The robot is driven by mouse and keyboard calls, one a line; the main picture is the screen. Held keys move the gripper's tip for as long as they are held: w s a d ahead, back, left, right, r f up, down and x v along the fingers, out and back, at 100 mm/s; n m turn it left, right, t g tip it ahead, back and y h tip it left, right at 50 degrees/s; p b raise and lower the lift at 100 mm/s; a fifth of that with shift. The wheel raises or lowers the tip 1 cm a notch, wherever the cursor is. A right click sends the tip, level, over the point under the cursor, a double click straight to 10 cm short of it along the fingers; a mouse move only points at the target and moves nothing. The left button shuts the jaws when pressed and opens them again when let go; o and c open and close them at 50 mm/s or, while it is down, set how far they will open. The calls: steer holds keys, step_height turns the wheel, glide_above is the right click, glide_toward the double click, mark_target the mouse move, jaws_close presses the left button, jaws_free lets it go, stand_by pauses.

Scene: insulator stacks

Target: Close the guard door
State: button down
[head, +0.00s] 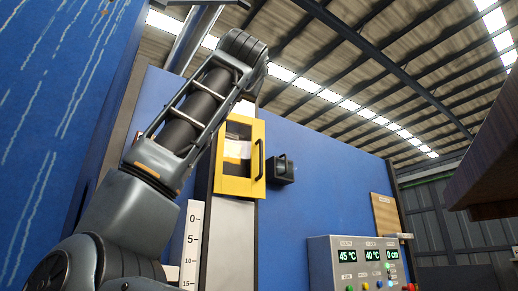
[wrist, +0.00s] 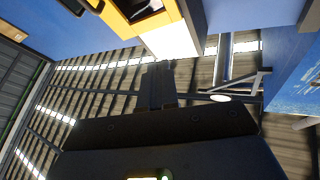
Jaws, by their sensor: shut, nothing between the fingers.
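The guard door (head: 259,185) is a yellow frame with a dark window and a black vertical handle (head: 260,160) on its right side. It sits on a pale column against a blue panel. I cannot tell how far it stands open. In the wrist view the yellow door (wrist: 176,8) shows at the top, with its black handle (wrist: 96,6) at the upper left. My gripper (wrist: 157,86) is dark, shut and empty, apart from the door in that picture. In the head view my arm rises on the left and its end is hidden.
A black box (head: 281,170) is fixed on the blue panel (head: 325,180) right of the door. A grey control box (head: 355,262) with green displays stands lower right. A white scale (head: 191,245) is below left. A brown wooden edge (head: 490,165) juts in at right.

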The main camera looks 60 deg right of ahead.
step_height(320, 180, down, 8)
steer(key=s+d+g+y, duration=0.1)
steer(key=s+d+g, duration=0.1)
steer(key=g, duration=0.5)
steer(key=p, duration=0.5)
glide_toward(260, 152)
steer(key=shift+n, duration=0.4)
steer(key=x, duration=0.4)
steer(key=f+x, duration=0.1)
steer(key=x, duration=0.1)
steer(key=shift+d+f, duration=0.1)
steer(key=shift+d, duration=0.3)
steer(key=shift+s+d, duration=0.1)
